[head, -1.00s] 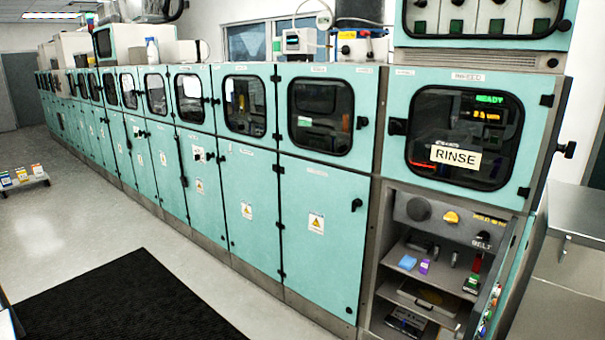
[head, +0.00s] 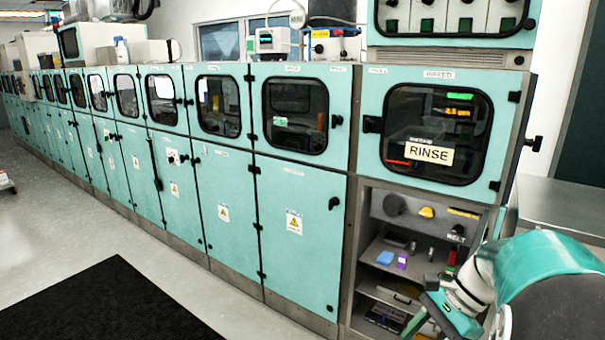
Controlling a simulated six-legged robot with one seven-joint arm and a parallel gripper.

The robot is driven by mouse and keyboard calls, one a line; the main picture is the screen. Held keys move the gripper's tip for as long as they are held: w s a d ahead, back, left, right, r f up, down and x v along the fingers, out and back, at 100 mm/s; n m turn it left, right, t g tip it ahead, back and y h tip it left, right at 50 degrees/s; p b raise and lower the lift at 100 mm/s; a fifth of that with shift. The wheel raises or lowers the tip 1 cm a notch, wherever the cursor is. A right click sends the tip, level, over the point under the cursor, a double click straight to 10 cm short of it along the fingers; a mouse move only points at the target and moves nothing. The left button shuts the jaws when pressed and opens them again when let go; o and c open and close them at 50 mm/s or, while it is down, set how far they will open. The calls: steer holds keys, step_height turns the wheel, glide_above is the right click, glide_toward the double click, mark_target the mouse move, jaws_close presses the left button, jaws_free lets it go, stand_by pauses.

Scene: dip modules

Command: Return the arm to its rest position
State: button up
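My arm, teal and white, shows at the lower right in the head view, in front of the right end of the machine row. It partly covers the open shelf bay under the RINSE cabinet.
A long row of teal cabinets (head: 297,235) runs to the back left. The RINSE cabinet (head: 428,152) stands above open shelves with a blue block (head: 385,258) and a purple block (head: 402,262). A black mat (head: 105,305) lies on clear floor. A grey counter (head: 572,205) is at right.

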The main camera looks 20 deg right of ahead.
steer(key=s+a+r+n+t+h, duration=0.1)
steer(key=a+r+n+t+h, duration=0.1)
steer(key=a+n, duration=0.7)
steer(key=s+a+r+n+t+h, duration=0.1)
steer(key=a+r+n+h, duration=0.3)
steer(key=a+n, duration=0.5)
steer(key=a+t, duration=0.1)
steer(key=a, duration=0.1)
steer(key=shift+s+a+n+h, duration=0.3)
steer(key=shift+a+n, duration=0.1)
steer(key=shift+d, duration=0.1)
